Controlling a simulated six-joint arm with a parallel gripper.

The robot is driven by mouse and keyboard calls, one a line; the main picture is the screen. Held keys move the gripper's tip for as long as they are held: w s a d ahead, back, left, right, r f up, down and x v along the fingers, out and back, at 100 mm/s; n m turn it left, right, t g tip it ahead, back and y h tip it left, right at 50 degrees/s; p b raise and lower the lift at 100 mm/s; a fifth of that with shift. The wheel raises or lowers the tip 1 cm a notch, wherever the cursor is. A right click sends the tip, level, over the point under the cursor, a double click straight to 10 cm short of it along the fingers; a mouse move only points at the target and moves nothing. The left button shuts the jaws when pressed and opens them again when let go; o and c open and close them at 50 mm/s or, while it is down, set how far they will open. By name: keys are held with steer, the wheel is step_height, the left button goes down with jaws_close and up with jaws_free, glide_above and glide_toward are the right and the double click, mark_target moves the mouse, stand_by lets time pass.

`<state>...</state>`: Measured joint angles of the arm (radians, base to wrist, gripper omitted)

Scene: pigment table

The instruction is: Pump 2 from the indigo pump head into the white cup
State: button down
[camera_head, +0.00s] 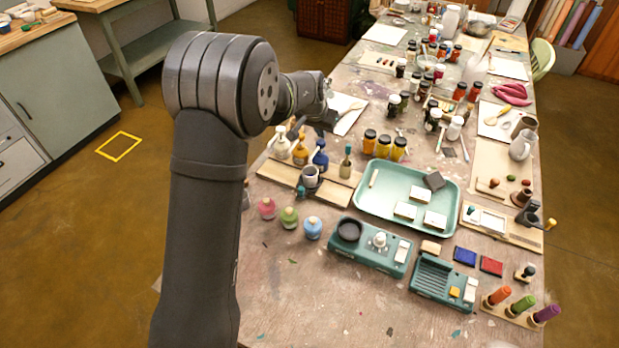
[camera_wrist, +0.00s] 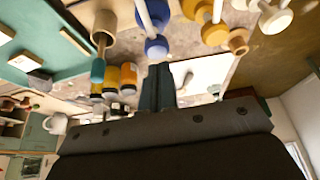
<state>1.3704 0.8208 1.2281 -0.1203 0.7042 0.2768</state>
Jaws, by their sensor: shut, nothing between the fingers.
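The indigo pump bottle (camera_head: 319,157) stands at the right end of a row of three on a wooden rack. In the wrist view a blue rounded part with a pale rod (camera_wrist: 156,46) shows just above my fingertips. A light greyish cup (camera_head: 310,176) stands in front of the indigo bottle; its contents are hidden. My gripper (camera_head: 329,117) is above and beyond the indigo pump, apart from it in the head view. In the wrist view its two fingers (camera_wrist: 158,72) are together with nothing between them.
A yellow pump bottle (camera_head: 300,151) and a white one (camera_head: 281,144) stand left of the indigo one. Yellow jars (camera_head: 384,146) stand behind, and a green tray (camera_head: 370,212) lies to the right.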

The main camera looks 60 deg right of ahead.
step_height(320, 180, up, 6)
steer(key=shift+f, duration=0.1)
stand_by(0.4)
steer(key=shift+f, duration=3.5)
steer(key=shift+r, duration=0.1)
